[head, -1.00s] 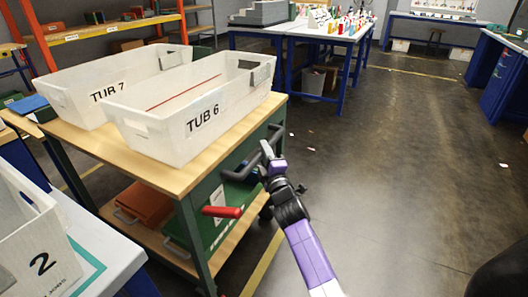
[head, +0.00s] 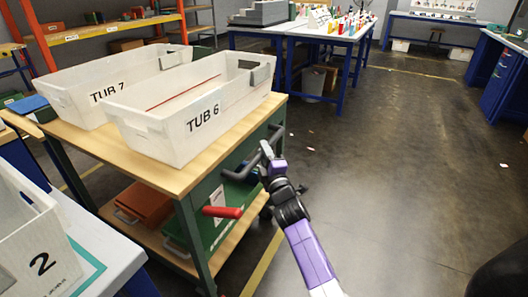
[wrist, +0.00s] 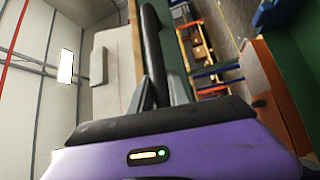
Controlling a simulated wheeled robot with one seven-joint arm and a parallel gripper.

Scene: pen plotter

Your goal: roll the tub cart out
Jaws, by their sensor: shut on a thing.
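The tub cart (head: 180,182) stands at the left in the head view. It has a wooden top, a green frame and a lower shelf. Tub 6 (head: 190,125) and Tub 7 (head: 85,98), both white, sit side by side on its top. My gripper (head: 266,153) is at the cart's right end, shut on the dark push handle (head: 238,176). In the wrist view the handle (wrist: 152,50) runs up from between my fingers (wrist: 161,92). The fingers hide part of the bar.
A red lever (head: 222,212) sticks out at the cart's near corner. A table with a white tub marked 2 (head: 42,262) stands close at the near left. A blue-legged bench (head: 300,32) stands behind the cart. The floor (head: 400,150) to the right is mostly clear.

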